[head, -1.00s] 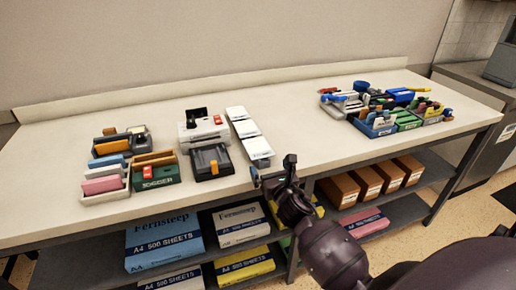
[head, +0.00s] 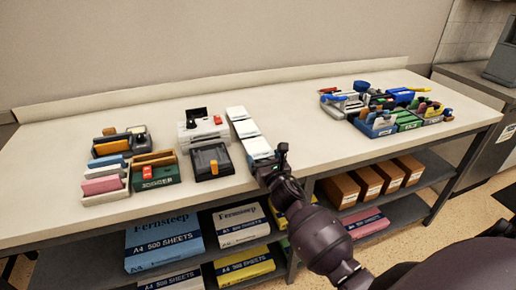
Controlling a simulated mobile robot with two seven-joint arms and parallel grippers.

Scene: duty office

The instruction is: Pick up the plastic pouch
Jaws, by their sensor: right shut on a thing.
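Several flat white pouches lie in a row on the bench, running from back to front. The far pouch (head: 236,112) and the middle pouch (head: 246,128) lie clear of my gripper. My right gripper (head: 270,163) is at the front end of the near pouch (head: 257,147) and is shut on it. The fingers hide that pouch's front end. The pouch still appears to be at bench level. My left gripper is out of view.
Left of the pouches stand a white device (head: 200,128) and a black and orange box (head: 211,160). A green box (head: 155,175) is further left. Trays of stationery (head: 390,124) stand at the right. Bench between pouches and trays is clear.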

